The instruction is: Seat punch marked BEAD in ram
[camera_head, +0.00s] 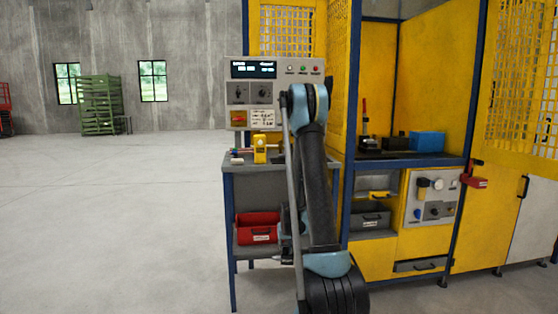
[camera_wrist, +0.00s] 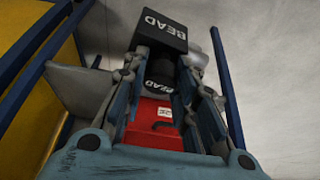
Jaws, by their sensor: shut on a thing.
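The dark punch marked BEAD (camera_wrist: 163,28) is in the wrist view, with a square block at the top and a round part below. Both parts carry the word BEAD in white. My gripper (camera_wrist: 165,74) is shut on it, with one finger along each side. In the head view my own arm stands in front of the work area, and I cannot make out the gripper or the punch there. I cannot pick out the ram in either view.
A red bin (camera_head: 257,228) sits on the lower shelf of a grey stand; a red labelled bin (camera_wrist: 153,125) shows beyond my fingers. A yellow fixture (camera_head: 260,148) is on the stand's top, below a control panel (camera_head: 278,92). A yellow caged machine (camera_head: 425,80) stands right.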

